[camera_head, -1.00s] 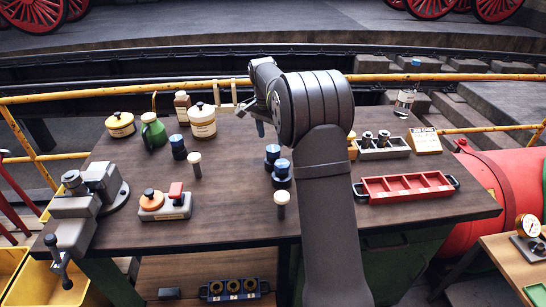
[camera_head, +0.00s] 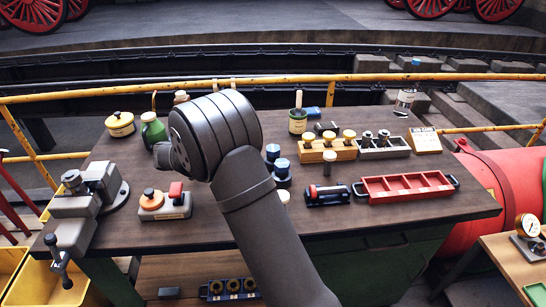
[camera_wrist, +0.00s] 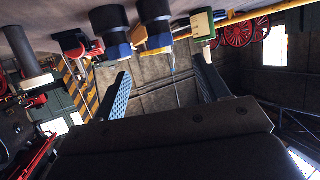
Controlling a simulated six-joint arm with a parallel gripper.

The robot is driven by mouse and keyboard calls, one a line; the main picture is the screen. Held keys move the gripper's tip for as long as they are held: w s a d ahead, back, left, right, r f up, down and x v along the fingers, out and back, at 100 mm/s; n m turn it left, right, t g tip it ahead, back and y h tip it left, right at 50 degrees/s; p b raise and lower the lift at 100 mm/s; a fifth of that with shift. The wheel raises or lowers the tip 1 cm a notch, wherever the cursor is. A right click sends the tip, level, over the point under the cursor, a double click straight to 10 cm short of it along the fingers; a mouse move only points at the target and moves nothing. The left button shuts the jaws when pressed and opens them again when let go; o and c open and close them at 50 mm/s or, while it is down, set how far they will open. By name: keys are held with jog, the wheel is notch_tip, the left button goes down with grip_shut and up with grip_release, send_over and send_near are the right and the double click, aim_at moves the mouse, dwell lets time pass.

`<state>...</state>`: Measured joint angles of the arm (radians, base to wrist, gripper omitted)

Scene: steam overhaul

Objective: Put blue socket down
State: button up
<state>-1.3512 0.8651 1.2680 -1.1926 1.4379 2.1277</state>
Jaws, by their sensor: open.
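Two dark blue sockets stand upright on the bench in the head view, one behind (camera_head: 272,153) and one in front (camera_head: 282,172), just right of my arm. In the wrist view, which is upside down, two dark cylinders with blue ends (camera_wrist: 110,25) (camera_wrist: 155,15) stand on the bench beyond my gripper. I cannot tell which sockets these are. My gripper (camera_wrist: 160,66) is open, its two blue-padded fingers apart with nothing between them. In the head view it is hidden behind my arm.
A red tray (camera_head: 405,199), a wooden rack with yellow knobs (camera_head: 315,152) and a grey holder (camera_head: 383,153) stand on the right. A switch box (camera_head: 165,210) and a vise (camera_head: 75,210) stand on the left. The front middle of the bench (camera_head: 330,225) is clear.

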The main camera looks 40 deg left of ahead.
aim_at(273, 153)
jog(key=x, duration=1.5)
jog(key=shift+f, duration=0.2)
grip_shut()
jog(key=shift+r, duration=0.1)
jog(key=shift+r, duration=0.1)
